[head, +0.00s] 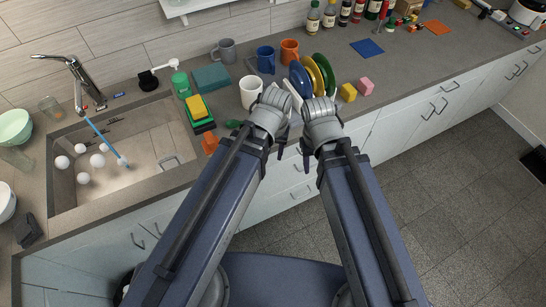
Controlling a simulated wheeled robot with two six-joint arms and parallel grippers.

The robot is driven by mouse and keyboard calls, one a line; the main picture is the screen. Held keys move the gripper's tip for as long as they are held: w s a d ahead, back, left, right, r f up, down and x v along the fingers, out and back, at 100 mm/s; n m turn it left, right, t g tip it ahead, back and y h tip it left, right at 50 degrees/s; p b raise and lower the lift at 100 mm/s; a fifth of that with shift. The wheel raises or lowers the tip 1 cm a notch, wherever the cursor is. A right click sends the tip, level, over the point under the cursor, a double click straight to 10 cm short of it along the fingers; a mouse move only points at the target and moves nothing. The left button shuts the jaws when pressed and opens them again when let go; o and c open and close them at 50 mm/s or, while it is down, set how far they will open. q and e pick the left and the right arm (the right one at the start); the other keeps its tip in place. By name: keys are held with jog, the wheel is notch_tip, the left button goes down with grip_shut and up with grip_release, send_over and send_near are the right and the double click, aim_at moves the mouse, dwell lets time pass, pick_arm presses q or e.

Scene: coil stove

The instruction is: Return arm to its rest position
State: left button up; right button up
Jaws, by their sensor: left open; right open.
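My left gripper (271,108) is at the counter's front edge, in front of the white mug (249,92). My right gripper (320,112) is close beside it on the right, in front of the coloured plates (321,72). Both arms reach forward from the bottom of the view, nearly side by side. Both grippers are open. Their fingers are largely hidden by the wrists, and I see nothing held in either.
The sink (130,165) with several white balls is at left, with a faucet (75,75) behind it. Mugs, sponges, a yellow block (348,92) and a pink block (365,86) stand on the counter (430,60).

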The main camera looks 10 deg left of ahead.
pick_arm(q)
jog(key=s+m, duration=0.1)
jog(key=s+d+m, duration=0.1)
jog(key=m, duration=0.1)
jog(key=shift+s+d+g, duration=0.1)
jog(key=shift+s+g, duration=0.2)
jog(key=shift+s, duration=0.05)
